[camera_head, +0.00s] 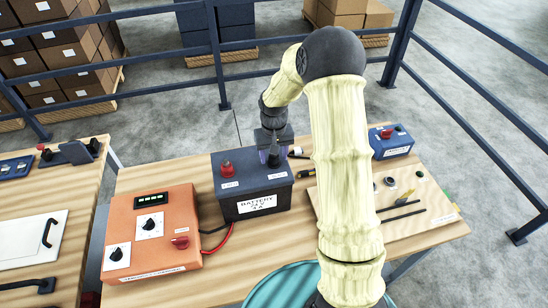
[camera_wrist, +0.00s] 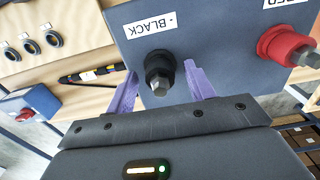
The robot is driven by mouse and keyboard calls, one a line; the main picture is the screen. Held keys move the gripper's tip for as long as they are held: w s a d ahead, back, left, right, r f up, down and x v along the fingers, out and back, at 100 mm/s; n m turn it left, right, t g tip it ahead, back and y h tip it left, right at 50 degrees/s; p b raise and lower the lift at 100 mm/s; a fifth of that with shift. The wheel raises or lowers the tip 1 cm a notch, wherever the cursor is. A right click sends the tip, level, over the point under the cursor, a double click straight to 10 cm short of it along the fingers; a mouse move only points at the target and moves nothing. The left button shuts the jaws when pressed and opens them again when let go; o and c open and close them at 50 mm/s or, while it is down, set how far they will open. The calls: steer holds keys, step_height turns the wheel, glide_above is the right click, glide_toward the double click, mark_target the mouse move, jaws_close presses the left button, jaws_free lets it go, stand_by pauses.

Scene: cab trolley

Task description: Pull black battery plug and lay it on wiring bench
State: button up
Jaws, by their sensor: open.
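The black battery plug (camera_wrist: 159,72) stands on top of the dark battery (camera_head: 232,200), beside a label reading BLACK. My gripper (camera_head: 273,156) is over the battery's right side, jaws open. In the wrist view its purple fingers (camera_wrist: 161,76) stand one on each side of the black plug, with gaps visible; I cannot tell if either touches. The red plug (camera_head: 227,169) sits on the battery's left side and shows at the right of the wrist view (camera_wrist: 286,45). In the head view my gripper largely hides the black plug. The wooden bench (camera_head: 240,265) carries the battery.
An orange box (camera_head: 150,265) with knobs stands left of the battery, with red and black leads between them. A board (camera_head: 425,222) with small tools and a blue box (camera_head: 391,140) are at right, partly behind my arm. Bare wood shows in front of the battery.

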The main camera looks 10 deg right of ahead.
stand_by(0.3)
jaws_close()
steer(key=shift+r, duration=0.15)
steer(key=shift+r+p, duration=2.2)
steer(key=shift+r, duration=0.65)
